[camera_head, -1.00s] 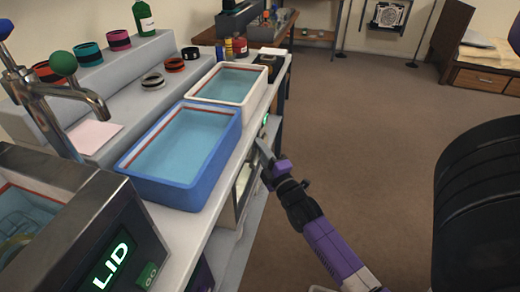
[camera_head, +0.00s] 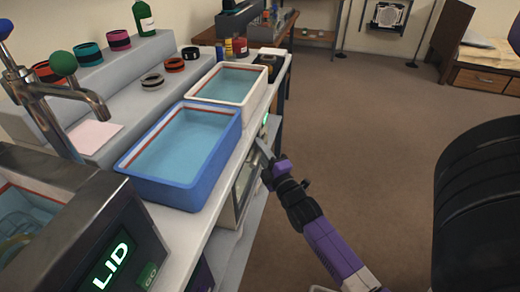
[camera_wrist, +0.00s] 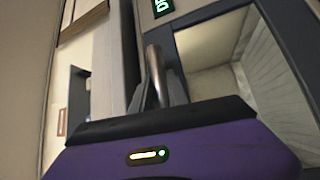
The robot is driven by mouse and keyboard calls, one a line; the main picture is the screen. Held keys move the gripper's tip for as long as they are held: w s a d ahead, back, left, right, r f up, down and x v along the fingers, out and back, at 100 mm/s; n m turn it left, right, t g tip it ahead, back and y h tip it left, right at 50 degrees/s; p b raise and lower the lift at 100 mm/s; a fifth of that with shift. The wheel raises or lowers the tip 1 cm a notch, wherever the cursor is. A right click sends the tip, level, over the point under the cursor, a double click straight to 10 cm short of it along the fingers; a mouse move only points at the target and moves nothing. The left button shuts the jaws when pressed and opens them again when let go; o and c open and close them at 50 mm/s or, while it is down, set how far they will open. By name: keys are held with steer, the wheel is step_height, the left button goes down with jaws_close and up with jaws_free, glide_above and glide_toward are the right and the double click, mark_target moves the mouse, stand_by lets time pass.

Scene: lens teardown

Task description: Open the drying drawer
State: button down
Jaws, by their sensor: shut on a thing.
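The drying drawer shows below the bench top in the head view, with a pale window (camera_head: 243,185) and a small green-lit label (camera_head: 265,120). In the wrist view its dark-framed front has a large window (camera_wrist: 215,60) and a green label (camera_wrist: 162,6), cut off by the picture edge. My gripper (camera_head: 263,150) is at the drawer front. In the wrist view my gripper (camera_wrist: 158,88) is shut on a round metal bar handle (camera_wrist: 153,58) beside that front. The fingers hide part of the handle. I cannot tell how far the drawer stands out.
A blue tray (camera_head: 143,182) and a white tray (camera_head: 196,99), both holding liquid, stand on the bench above. A lidded metal machine (camera_head: 120,215) is at front left. Open brown floor (camera_head: 390,130) lies to the right of my arm.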

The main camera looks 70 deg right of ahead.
steer(key=shift+f, duration=0.1)
steer(key=s+d+p, duration=0.1)
steer(key=s, duration=2.3)
steer(key=shift+d, duration=0.4)
steer(key=c, duration=1.6)
jaws_free()
steer(key=shift+o, duration=0.2)
steer(key=v, duration=0.7)
steer(key=shift+s+a, duration=0.25)
steer(key=shift+a, duration=0.05)
steer(key=shift+s, duration=0.1)
